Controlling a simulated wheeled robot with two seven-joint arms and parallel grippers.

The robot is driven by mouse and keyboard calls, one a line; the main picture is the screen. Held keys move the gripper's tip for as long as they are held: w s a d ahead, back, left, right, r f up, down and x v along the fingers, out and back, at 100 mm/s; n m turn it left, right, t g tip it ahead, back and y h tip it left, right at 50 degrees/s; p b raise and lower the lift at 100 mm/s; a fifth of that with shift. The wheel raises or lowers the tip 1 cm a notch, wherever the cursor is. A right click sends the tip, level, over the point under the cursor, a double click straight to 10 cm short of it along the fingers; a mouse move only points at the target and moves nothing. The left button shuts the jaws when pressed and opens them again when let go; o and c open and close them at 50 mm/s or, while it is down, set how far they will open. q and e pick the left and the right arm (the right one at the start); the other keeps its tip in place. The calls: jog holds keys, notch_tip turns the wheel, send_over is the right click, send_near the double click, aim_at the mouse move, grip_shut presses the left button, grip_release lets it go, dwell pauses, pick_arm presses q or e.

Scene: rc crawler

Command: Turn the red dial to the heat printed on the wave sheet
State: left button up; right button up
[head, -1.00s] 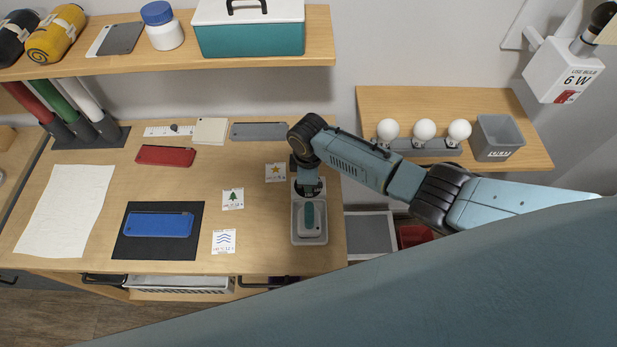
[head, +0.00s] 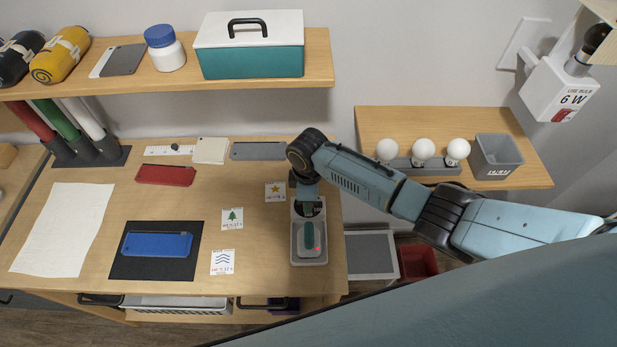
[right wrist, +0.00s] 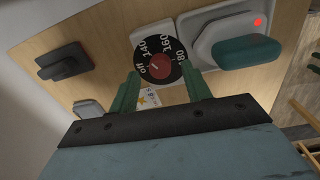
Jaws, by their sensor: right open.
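The red dial (right wrist: 160,70) sits on a black disc printed off, 140, 160 and 180, on a pale base (head: 310,207). A small light mark on the dial lies towards the off and 140 side; its exact setting is hard to read. My right gripper (right wrist: 162,88) is open, its green fingers on opposite sides of the dial; I cannot tell whether they touch it. In the head view my right gripper (head: 307,208) points down over the base. The wave sheet (head: 222,262) has blue waves and red print too small to read.
A green-handled iron (head: 309,238) rests in a grey tray in front of the dial, with a red light lit. Tree (head: 232,219) and star (head: 275,192) sheets lie nearby. A blue case (head: 157,245) lies on a black mat (head: 120,265). A shelf (head: 270,86) overhangs the back.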

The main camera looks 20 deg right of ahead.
notch_tip(320, 180, up, 12)
jog(key=shift+s, duration=0.25)
jog(key=shift+s+f, duration=0.1)
jog(key=shift+f, duration=0.05)
dwell(0.4)
